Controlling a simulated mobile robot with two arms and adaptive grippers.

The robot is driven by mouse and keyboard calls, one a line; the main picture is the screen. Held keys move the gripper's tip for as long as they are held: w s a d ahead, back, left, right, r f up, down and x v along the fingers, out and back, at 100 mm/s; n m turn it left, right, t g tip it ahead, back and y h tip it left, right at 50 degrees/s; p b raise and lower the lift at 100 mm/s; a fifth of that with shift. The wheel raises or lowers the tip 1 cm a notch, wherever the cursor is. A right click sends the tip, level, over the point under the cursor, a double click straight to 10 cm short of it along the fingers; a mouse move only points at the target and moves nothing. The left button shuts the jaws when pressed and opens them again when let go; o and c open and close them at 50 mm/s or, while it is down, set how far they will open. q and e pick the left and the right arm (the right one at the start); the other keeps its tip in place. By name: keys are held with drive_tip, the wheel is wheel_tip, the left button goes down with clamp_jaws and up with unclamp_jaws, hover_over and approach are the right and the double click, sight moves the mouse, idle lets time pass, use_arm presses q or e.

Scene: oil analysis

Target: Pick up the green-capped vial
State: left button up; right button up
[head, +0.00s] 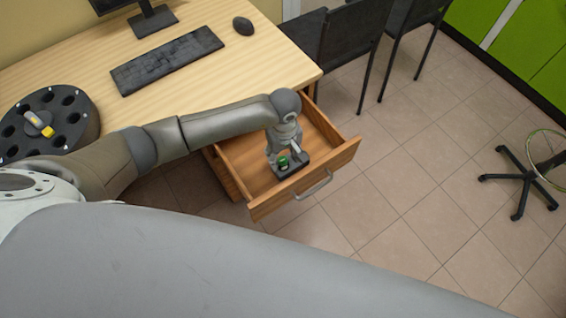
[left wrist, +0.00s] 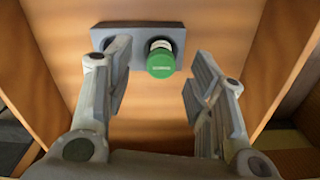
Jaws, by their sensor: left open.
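The green-capped vial (head: 283,162) stands in a small dark holder (head: 292,170) inside the open wooden drawer. In the left wrist view the green-capped vial (left wrist: 161,62) shows its round cap and a bit of its clear body, in the grey holder (left wrist: 104,36). My left gripper (head: 285,155) reaches down into the drawer over the holder. In the left wrist view the open left gripper (left wrist: 158,92) has one finger on each side of the cap, with clear gaps and nothing held. My right gripper is not in view.
The open drawer (head: 335,160) has walls close around my left gripper. The desk (head: 200,95) carries a keyboard (head: 167,60), a mouse (head: 243,25) and a round black rack (head: 72,112) with a yellow-capped vial. Black chairs (head: 350,38) stand behind the drawer.

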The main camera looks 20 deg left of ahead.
sight(283, 160)
use_arm(q)
wheel_tip(283, 160, down, 3)
drive_tip(key=shift+a+f, duration=0.1)
drive_tip(key=shift+a, duration=0.05)
drive_tip(key=shift+f, duration=0.15)
drive_tip(key=c, duration=1.1)
drive_tip(key=shift+w, duration=0.1)
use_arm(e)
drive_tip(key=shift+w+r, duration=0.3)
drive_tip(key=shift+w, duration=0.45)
